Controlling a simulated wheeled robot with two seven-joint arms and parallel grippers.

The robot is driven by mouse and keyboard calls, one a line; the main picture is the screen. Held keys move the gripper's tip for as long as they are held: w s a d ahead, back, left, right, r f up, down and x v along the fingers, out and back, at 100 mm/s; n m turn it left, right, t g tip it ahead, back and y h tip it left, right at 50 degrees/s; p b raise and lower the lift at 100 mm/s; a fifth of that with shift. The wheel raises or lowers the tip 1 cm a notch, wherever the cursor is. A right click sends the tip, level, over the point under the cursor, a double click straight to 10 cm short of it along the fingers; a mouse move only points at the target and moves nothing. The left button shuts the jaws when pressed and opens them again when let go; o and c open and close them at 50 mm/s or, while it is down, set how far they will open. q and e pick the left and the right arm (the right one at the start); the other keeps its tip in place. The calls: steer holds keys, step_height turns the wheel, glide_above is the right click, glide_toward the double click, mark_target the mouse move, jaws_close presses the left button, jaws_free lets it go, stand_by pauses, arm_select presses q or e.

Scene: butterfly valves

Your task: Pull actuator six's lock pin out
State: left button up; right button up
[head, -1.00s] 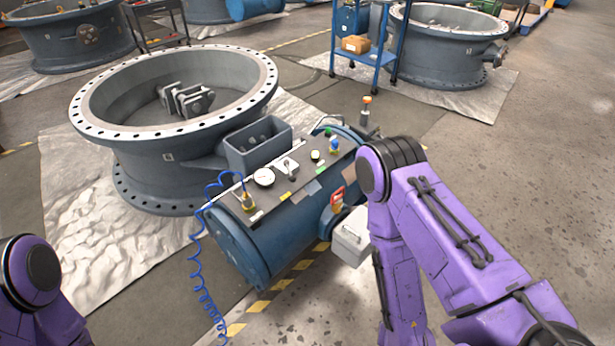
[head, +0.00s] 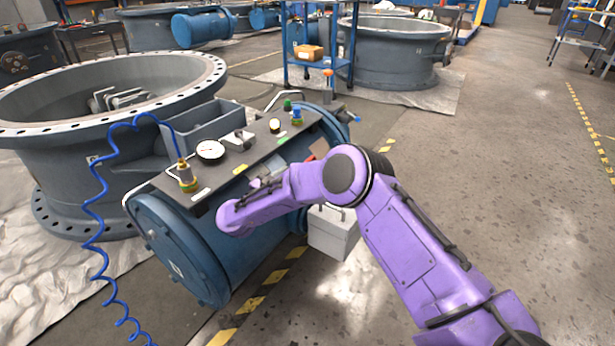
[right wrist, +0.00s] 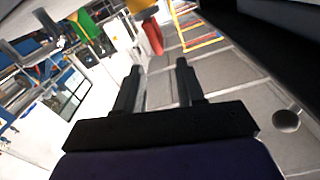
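The blue cylindrical actuator (head: 205,250) lies beside the large grey valve body (head: 60,150), with a dark panel (head: 235,158) along its top. The panel carries a pressure gauge (head: 210,150), a brass fitting with a coiled blue hose (head: 187,178), and green, yellow and blue fittings. A red part (head: 319,149) on the actuator's right side shows only partly behind my right arm. I cannot make out a lock pin. My right arm crosses in front of the actuator; its gripper is not clear in the head view. In the right wrist view my right gripper (right wrist: 160,78) is open, with nothing between its fingers. My left gripper is out of view.
A light grey box (head: 333,235) stands on the floor beside the actuator, under my right arm. A blue shelf cart (head: 318,65) with a cardboard box stands behind. Another valve (head: 395,50) is at the back.

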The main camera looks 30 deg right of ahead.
mark_target(307, 160)
steer(key=b+x, duration=0.2)
steer(key=x, duration=0.7)
steer(key=shift+d+b, duration=0.3)
steer(key=shift+b, duration=0.1)
steer(key=shift+w+d, duration=0.15)
steer(key=shift+r, duration=0.1)
jaws_close()
